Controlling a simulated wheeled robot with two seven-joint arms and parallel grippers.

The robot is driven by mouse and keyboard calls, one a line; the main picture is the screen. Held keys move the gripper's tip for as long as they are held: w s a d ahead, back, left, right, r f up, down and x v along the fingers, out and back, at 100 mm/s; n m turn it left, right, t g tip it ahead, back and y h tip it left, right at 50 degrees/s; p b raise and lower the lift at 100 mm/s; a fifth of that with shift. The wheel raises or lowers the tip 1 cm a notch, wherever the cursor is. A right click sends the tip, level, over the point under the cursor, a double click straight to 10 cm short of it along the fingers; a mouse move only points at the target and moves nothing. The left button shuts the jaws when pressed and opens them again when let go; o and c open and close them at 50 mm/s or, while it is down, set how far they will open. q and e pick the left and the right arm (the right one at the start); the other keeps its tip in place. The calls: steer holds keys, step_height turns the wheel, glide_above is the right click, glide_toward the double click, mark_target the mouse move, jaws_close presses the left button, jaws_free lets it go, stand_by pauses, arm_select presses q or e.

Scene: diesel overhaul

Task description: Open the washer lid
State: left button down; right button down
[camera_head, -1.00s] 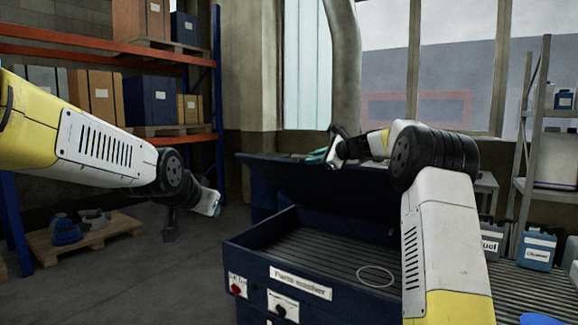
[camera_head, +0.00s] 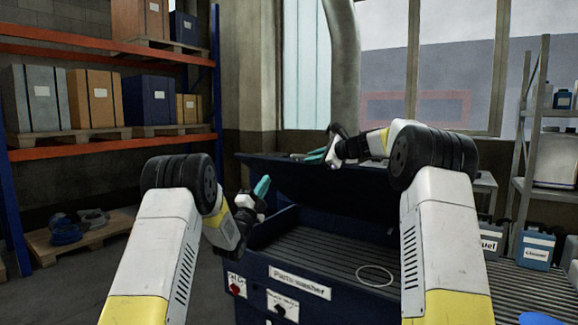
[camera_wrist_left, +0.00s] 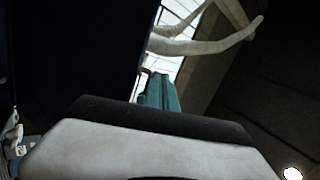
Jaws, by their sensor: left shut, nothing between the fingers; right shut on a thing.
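The parts washer (camera_head: 300,284) is a dark blue box with a slatted top. Its dark lid (camera_head: 325,190) is raised and tilted back, and the opening beneath it shows. My right gripper (camera_head: 317,155) is at the lid's upper edge, shut on the lid; the exact grip is partly hidden by the wrist. My left gripper (camera_head: 262,186) is shut and empty, just left of the lid and above the washer's left side. Its teal fingers (camera_wrist_left: 158,94) also show in the left wrist view, beside a large dark surface.
An orange shelf rack (camera_head: 110,140) with boxes stands at the left, with a pallet (camera_head: 85,240) on the floor. A grey pipe (camera_head: 345,65) rises behind the washer. A shelf (camera_head: 530,130) with containers stands at the right. A thin ring (camera_head: 375,276) shows over the slats.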

mark_target(293, 157)
arm_select(q)
step_height(293, 157, down, 4)
steer(key=s+d+m+h, duration=0.2)
steer(key=d+m+h, duration=0.1)
steer(key=m+h, duration=0.1)
arm_select(e)
steer(key=shift+f, duration=0.1)
arm_select(q)
steer(key=x, duration=1.3)
steer(key=shift+w+d+r, duration=0.1)
steer(key=shift+w+r, duration=0.15)
steer(key=shift+w, duration=0.1)
